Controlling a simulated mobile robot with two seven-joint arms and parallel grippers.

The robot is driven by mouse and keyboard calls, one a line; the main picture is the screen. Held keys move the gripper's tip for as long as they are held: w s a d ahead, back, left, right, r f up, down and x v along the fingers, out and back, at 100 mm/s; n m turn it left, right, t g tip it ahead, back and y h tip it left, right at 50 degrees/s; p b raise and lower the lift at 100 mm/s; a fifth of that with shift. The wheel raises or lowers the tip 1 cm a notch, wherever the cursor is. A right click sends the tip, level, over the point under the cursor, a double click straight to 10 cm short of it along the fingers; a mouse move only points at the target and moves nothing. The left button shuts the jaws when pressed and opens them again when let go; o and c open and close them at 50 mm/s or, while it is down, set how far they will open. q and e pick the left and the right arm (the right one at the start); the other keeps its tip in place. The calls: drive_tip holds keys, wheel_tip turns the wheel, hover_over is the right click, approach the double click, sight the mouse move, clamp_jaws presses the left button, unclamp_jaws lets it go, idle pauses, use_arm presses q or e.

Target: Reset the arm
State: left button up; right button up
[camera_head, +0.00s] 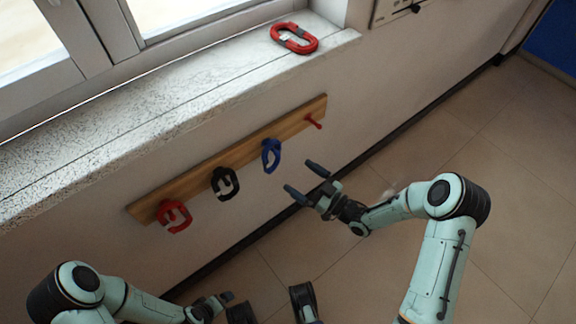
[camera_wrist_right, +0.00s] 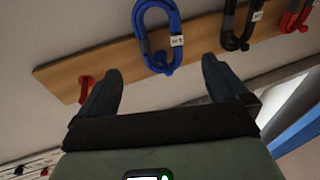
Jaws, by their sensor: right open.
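My right gripper (camera_head: 307,182) is open and empty, off the wall to the lower right of the blue coil (camera_head: 271,155). In the right wrist view its fingers (camera_wrist_right: 160,88) are spread, with the wooden board (camera_wrist_right: 110,62) beyond them. My left gripper (camera_head: 222,303) is low at the bottom edge of the head view; its jaws are not clear. The board (camera_head: 190,185) on the wall bears a red coil (camera_head: 174,216), a black coil (camera_head: 225,183) and the blue coil. A red peg (camera_head: 314,122) at its right end is bare.
Another red coil (camera_head: 295,38) lies on the speckled windowsill (camera_head: 170,95) above the board. The window is at the upper left. The tiled floor (camera_head: 510,130) to the right is clear. A blue panel (camera_head: 553,45) is at the far upper right.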

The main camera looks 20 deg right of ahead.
use_arm(q)
drive_tip(key=shift+s+d+r, duration=0.2)
drive_tip(key=shift+s+r, duration=0.1)
drive_tip(key=shift+s, duration=0.15)
use_arm(e)
drive_tip(key=v, duration=0.4)
drive_tip(key=shift+s, duration=0.15)
